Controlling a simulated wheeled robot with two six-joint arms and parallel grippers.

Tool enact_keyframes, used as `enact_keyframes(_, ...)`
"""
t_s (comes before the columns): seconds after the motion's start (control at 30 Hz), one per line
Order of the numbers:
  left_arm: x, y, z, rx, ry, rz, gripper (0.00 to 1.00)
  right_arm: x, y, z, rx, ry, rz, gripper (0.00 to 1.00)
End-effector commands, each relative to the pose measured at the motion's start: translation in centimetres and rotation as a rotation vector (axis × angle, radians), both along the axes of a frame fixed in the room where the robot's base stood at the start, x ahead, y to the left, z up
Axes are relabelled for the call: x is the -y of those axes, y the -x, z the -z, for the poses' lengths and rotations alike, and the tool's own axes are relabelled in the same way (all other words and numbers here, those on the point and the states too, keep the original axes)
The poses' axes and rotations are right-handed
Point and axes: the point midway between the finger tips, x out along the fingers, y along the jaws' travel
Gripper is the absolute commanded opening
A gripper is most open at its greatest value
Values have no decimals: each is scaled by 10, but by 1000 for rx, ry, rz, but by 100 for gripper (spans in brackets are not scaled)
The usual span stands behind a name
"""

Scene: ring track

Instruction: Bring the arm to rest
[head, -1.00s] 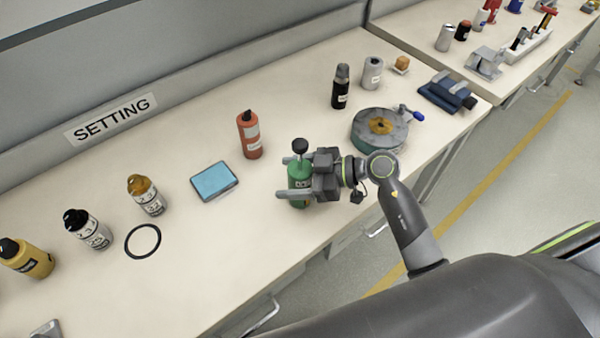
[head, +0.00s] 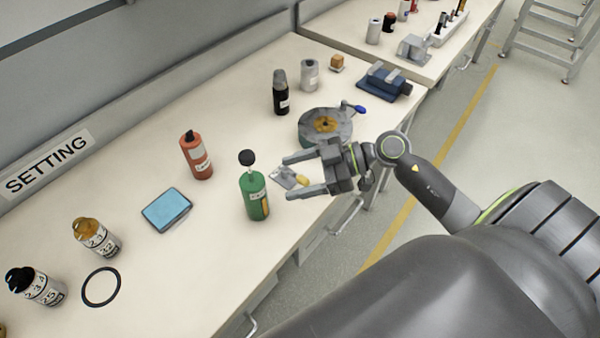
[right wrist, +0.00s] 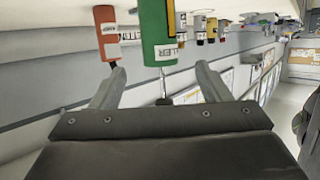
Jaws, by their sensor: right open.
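My right gripper (head: 287,175) is open and empty over the front part of the bench. Its two fingers point left toward a green bottle (head: 254,196) with a black ball-shaped top, which stands upright on the bench just clear of the fingertips. In the right wrist view the picture is upside down; the green bottle (right wrist: 158,35) shows beyond and between the spread fingers of the right gripper (right wrist: 160,82). My left gripper is not in view.
An orange-red bottle (head: 196,156), a blue pad (head: 167,209) and a black ring (head: 101,287) lie left of the gripper. A round turntable (head: 312,133) and black bottle (head: 281,93) stand behind it. A small metal piece (head: 285,177) shows between the fingers.

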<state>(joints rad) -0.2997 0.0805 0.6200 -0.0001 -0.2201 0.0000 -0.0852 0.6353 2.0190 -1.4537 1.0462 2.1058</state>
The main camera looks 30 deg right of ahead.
Motion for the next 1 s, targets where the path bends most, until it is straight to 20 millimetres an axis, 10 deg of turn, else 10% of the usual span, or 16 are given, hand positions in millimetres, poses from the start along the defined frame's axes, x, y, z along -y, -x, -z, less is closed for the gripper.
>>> enact_keyframes(0.73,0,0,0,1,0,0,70,3,2,-4,13,-11,6,70)
enact_keyframes(1.0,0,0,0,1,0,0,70,-1,-14,-52,280,-219,201,70)
